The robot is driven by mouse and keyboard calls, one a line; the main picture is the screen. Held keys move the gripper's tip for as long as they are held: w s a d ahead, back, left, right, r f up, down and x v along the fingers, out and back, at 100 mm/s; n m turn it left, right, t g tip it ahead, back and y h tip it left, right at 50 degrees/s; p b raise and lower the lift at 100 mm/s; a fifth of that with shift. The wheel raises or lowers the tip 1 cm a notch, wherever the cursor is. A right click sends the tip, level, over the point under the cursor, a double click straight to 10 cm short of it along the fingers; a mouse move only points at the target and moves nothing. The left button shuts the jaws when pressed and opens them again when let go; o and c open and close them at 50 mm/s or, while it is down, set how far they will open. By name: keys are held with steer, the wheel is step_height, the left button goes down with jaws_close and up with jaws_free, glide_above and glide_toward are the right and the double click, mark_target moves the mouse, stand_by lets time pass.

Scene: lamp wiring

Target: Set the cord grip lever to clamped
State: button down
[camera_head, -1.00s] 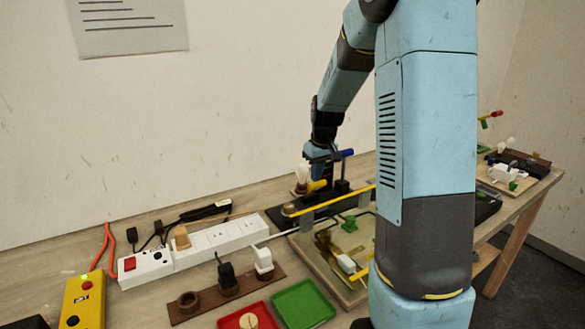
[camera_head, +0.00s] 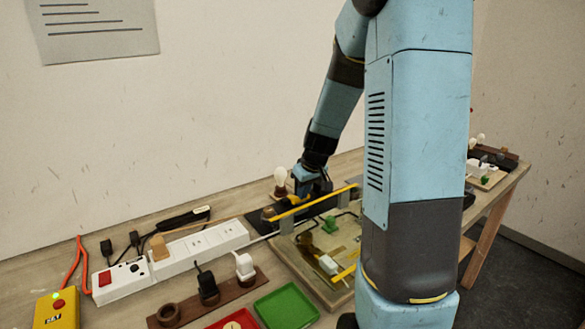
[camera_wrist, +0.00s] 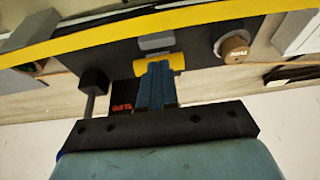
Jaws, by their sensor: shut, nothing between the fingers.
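My gripper (camera_head: 308,188) is low over the dark strip behind the board, just behind the long yellow bar. In the wrist view its blue fingers (camera_wrist: 157,84) are shut and empty. Their tips are at a short yellow lever-like piece (camera_wrist: 175,61), which they partly cover; I cannot tell whether they touch it. A grey block (camera_wrist: 156,43) lies just beyond that piece. A black block on a grey post (camera_wrist: 92,80) stands left of the fingers, near a dark patch with red lettering (camera_wrist: 122,108). The lever's setting cannot be read.
The long yellow bar (camera_head: 312,203) crosses in front of my gripper. A bulb (camera_head: 280,175) stands close on its left. A white power strip (camera_head: 200,240), plugs on a brown rack (camera_head: 208,294) and a green tray (camera_head: 286,306) lie left and in front.

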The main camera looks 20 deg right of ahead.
steer(key=shift+s+d+f, duration=0.1)
steer(key=shift+s+f, duration=0.3)
steer(key=shift+f, duration=0.25)
steer(key=shift+s+d+f, duration=0.1)
steer(key=shift+s+f, duration=0.3)
steer(key=shift+f, duration=0.2)
steer(key=shift+s+f, duration=0.1)
steer(key=shift+f, duration=0.05)
steer(key=shift+r, duration=0.55)
steer(key=s+r, duration=0.2)
steer(key=s+d+r, duration=0.1)
steer(key=s+r, duration=0.1)
steer(key=r, duration=0.1)
steer(key=s+r, duration=0.2)
steer(key=s, duration=0.1)
steer(key=shift+d+r, duration=0.3)
steer(key=shift+d, duration=0.05)
steer(key=shift+s+d+r, duration=0.1)
steer(key=shift+s+r, duration=0.15)
steer(key=shift+s, duration=0.2)
steer(key=shift+s+d+r, duration=0.1)
steer(key=shift+s+r, duration=0.1)
steer(key=shift+s, duration=0.2)
